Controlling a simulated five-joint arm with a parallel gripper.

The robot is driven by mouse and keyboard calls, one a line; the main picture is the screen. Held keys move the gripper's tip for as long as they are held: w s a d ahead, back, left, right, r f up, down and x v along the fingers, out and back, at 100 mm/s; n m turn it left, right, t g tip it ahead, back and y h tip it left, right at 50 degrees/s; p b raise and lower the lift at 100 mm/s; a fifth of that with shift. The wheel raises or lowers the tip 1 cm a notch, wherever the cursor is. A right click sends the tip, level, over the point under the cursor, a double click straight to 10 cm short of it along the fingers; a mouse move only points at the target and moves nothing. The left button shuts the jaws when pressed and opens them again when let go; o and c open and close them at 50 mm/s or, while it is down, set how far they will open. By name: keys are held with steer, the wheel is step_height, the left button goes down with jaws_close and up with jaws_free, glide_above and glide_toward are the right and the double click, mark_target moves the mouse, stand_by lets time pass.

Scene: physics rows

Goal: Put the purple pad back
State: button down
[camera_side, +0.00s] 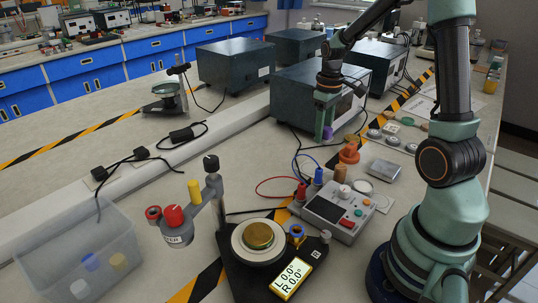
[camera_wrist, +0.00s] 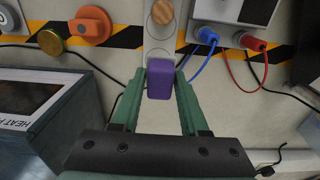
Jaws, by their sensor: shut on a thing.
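The purple pad (camera_wrist: 160,80) is a small block with rounded edges, held between the green fingertips of my gripper (camera_wrist: 158,84) in the wrist view. In the side view my gripper (camera_side: 325,118) points down near the front of a dark box, and a bit of the purple pad (camera_side: 328,132) shows at its tips. The pad seems to be above the bench; I cannot tell its exact height. The place it belongs to is not clear from the views.
An orange fixture (camera_side: 349,153) and a brown cylinder (camera_side: 340,173) stand close by. A grey meter box (camera_side: 338,212) with red and blue leads is in front. Dark instrument boxes (camera_side: 300,95) stand behind. A clear bin (camera_side: 60,225) holding small coloured pieces is at the left.

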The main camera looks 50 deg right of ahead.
step_height(320, 180, down, 11)
steer(key=shift+f, duration=0.2)
stand_by(0.3)
steer(key=shift+f, duration=0.1)
steer(key=shift+c, duration=2.1)
jaws_free()
